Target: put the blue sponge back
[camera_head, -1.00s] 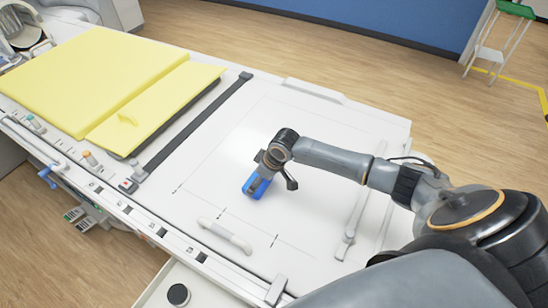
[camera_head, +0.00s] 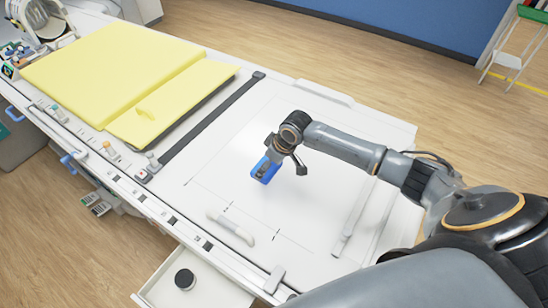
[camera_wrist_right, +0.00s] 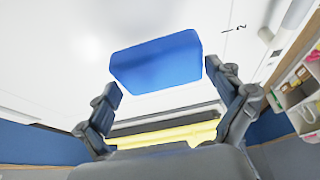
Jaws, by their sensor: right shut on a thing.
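The blue sponge (camera_head: 267,175) is in my right gripper (camera_head: 280,160), over the white table top (camera_head: 225,165) in the head view. In the right wrist view the sponge (camera_wrist_right: 155,62) is a blue block between the tips of the two fingers, with the white surface behind it. The right gripper (camera_wrist_right: 162,84) is shut on it. I cannot tell exactly how high the sponge is above the table. My left gripper is not in view.
Yellow pads (camera_head: 115,70) cover the table's far left part, with a dark strap (camera_head: 210,125) beside them. A white handle (camera_head: 230,228) lies near the front edge. An open white drawer (camera_head: 215,290) below holds a round black thing (camera_head: 184,279). Shelves (camera_wrist_right: 298,95) show in the wrist view.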

